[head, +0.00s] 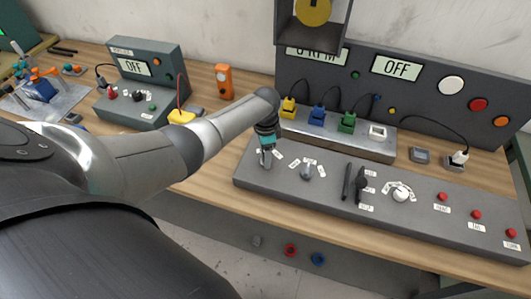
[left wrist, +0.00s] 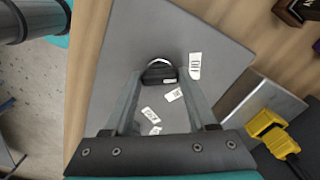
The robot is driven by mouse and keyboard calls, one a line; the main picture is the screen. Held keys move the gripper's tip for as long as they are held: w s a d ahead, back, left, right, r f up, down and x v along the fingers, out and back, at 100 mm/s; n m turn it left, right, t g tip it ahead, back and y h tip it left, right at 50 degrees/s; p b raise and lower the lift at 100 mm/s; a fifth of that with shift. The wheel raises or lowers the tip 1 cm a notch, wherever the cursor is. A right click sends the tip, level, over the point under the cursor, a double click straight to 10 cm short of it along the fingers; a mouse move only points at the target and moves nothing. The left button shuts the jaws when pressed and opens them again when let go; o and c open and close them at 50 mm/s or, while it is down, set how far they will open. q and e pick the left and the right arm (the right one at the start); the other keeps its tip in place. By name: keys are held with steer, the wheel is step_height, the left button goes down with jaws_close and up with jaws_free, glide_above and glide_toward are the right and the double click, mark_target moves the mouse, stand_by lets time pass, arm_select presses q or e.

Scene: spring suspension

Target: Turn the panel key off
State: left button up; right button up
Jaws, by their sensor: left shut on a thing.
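The panel key (left wrist: 160,76), a dark piece with a pale curved ring, stands on the sloped grey control panel (head: 330,197). My left gripper (head: 265,160) reaches down to the panel's left end. In the left wrist view the gripper (left wrist: 160,78) has its two fingers on either side of the key and is shut on it. In the head view the gripper hides the key. Small white labels lie around it; one label (left wrist: 195,66) is beside the key, others are nearer the wrist. Their text is too small to read surely. My right gripper is not in view.
A knob (head: 306,171), dark levers (head: 354,185), a white dial (head: 400,194) and red buttons (head: 442,197) line the panel to the right. Behind stand colored plugs (head: 317,116) and a display reading OFF (head: 396,67). An orange meter (head: 223,81) stands on the table further left.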

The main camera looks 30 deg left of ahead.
arm_select(q)
steer(key=o, duration=1.4)
steer(key=shift+c, duration=0.2)
steer(key=shift+r, duration=0.5)
step_height(320, 180, up, 14)
steer(key=p, duration=0.2)
steer(key=shift+r, duration=0.15)
